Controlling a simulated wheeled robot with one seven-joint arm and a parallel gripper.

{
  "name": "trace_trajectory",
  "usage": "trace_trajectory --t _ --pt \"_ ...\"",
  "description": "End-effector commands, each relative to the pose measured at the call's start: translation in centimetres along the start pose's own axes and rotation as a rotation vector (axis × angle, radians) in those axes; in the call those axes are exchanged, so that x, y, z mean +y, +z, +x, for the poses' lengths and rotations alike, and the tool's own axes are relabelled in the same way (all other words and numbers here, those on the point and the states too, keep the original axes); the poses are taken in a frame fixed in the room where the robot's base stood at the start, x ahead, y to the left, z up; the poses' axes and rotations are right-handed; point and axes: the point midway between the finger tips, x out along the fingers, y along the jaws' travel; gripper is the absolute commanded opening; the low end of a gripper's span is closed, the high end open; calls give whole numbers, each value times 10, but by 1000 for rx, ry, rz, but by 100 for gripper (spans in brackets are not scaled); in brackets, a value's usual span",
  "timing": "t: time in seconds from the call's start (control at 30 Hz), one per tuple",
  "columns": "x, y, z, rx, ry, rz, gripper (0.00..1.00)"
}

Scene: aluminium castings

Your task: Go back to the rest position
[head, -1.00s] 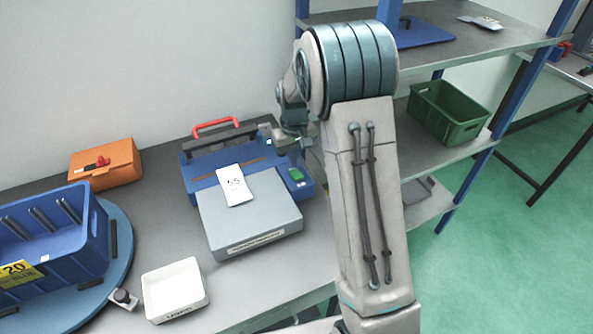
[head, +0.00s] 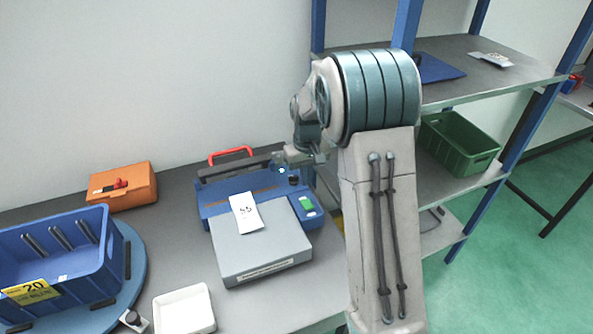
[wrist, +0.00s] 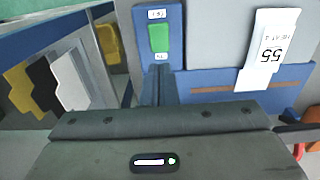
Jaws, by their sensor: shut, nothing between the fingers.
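My arm reaches up in the head view, and my gripper (head: 291,172) is above the back right part of a blue bench device. In the wrist view my gripper (wrist: 158,84) shows its fingers together, with nothing between them. The device has a grey platform (head: 258,247), a green display (head: 307,203) and a red handle (head: 231,152) behind it. A white card marked 55 (head: 246,212) lies on it, and the card also shows in the wrist view (wrist: 270,50).
On the bench are an orange case (head: 122,187), a white tray (head: 184,310) and a blue bin (head: 58,262) on a round blue turntable (head: 138,262). A shelf unit with a green crate (head: 459,145) stands right of my arm.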

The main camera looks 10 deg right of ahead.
Motion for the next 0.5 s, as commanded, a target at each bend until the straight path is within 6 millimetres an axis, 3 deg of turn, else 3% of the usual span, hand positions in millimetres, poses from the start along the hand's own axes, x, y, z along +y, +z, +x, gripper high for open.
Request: trace_trajectory --t 0.23,0.37,0.5 --pt "-1 6 -10 12 1 6 0" --pt "-5 26 -37 44 2 22 0" --pt "-12 60 -71 89 5 48 0"
